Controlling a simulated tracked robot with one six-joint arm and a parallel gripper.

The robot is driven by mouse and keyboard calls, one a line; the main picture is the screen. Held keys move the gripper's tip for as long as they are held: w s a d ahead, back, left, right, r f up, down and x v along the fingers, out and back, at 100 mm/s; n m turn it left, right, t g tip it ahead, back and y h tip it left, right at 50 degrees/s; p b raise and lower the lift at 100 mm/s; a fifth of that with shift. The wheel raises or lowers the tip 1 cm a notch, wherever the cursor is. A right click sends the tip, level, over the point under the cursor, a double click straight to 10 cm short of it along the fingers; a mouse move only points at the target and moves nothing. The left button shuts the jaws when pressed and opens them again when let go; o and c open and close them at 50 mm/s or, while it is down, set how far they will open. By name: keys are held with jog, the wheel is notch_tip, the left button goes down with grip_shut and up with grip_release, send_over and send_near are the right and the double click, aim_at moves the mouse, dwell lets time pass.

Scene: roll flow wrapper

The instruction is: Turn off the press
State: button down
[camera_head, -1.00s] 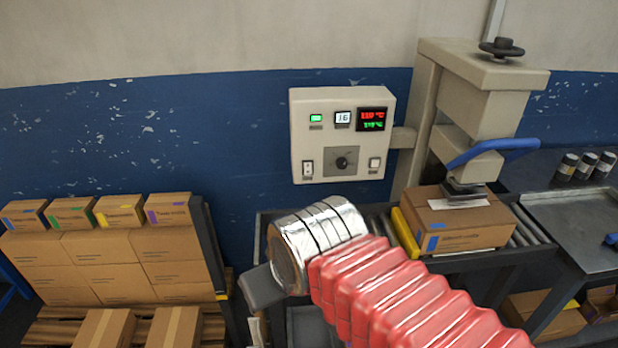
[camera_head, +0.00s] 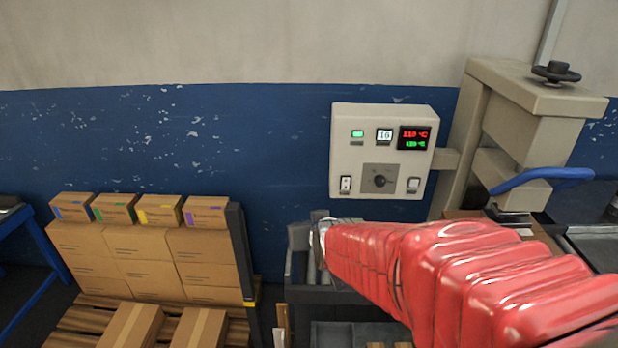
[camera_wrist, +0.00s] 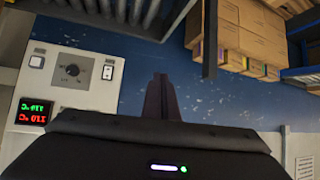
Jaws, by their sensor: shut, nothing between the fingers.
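The press (camera_head: 530,120) stands at the right in the head view, with a blue lever. Its beige control panel (camera_head: 345,115) carries a lit green button (camera_head: 357,134), a counter reading 16 and a lit red and green temperature display (camera_head: 415,138).
Stacked cartons (camera_head: 140,260) stand on a pallet at left, beside a dark post (camera_head: 240,255). A roller conveyor (camera_wrist: 120,12) runs below the panel. My red-sleeved arm covers much of the lower right. The blue wall left of the panel is bare.

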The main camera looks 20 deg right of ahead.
jog(key=w+d+f+m+t+h, duration=0.1)
jog(key=w+d+f+t+h, duration=0.1)
jog(key=d, duration=0.5)
jog(key=w+d+f+m+t+h, duration=0.1)
jog(key=w+d+f+t+h, duration=0.1)
jog(key=d, duration=0.5)
notch_tip(320, 180, down, 3)
jog(key=shift+w+d+r+m+h, duration=0.1)
jog(key=shift+w+d+m+h, duration=0.4)
jog(key=shift+w, duration=0.6)
jog(key=shift+a, duration=0.2)
